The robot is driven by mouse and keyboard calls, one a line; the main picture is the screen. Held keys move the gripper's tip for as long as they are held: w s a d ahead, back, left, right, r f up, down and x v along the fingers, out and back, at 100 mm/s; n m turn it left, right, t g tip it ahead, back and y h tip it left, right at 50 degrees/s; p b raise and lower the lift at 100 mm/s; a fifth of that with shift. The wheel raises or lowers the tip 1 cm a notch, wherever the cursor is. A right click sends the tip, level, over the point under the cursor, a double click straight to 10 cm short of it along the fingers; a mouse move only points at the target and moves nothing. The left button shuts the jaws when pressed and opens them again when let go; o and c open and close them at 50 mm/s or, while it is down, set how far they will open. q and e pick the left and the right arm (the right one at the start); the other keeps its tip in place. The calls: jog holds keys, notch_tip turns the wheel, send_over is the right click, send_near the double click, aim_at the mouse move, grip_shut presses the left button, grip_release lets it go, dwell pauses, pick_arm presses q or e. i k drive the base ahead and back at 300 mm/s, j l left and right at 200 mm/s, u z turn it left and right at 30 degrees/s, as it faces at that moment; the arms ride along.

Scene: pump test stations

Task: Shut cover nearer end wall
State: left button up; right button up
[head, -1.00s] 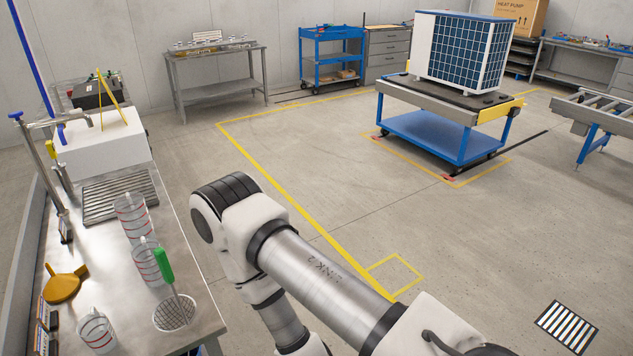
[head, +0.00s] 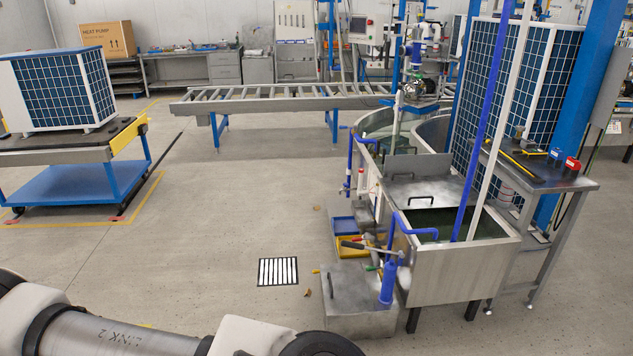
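A steel tank (head: 459,272) stands at the right of the head view. A flat grey cover (head: 459,193) with a dark handle lies across part of its top. In front of it the tank is open, with dark water (head: 440,222) showing. Behind this cover a grey panel (head: 418,166), perhaps a second cover, seems raised; a dark handle shows at its foot. I cannot tell its exact tilt or which cover is nearer the end wall. Neither gripper is in view; only part of my arm shows at the bottom left.
Blue and white pipes cross in front of the tank. A steel box (head: 350,300) and blue and yellow bins (head: 352,247) sit at its left foot. A side table (head: 540,178) with tools is on the right. A roller conveyor (head: 290,103) runs behind. Open floor lies left of the tank.

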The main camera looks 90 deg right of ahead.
aim_at(410, 195)
jog(key=z, duration=3.55)
jog(key=i+l, duration=0.1)
jog(key=i, duration=0.7)
jog(key=i+l, duration=0.15)
jog(key=i, duration=0.6)
jog(key=i+l, duration=0.1)
jog(key=i, duration=0.7)
jog(key=i+l, duration=0.2)
jog(key=i, duration=0.2)
jog(key=i+l, duration=0.25)
jog(key=i, duration=0.2)
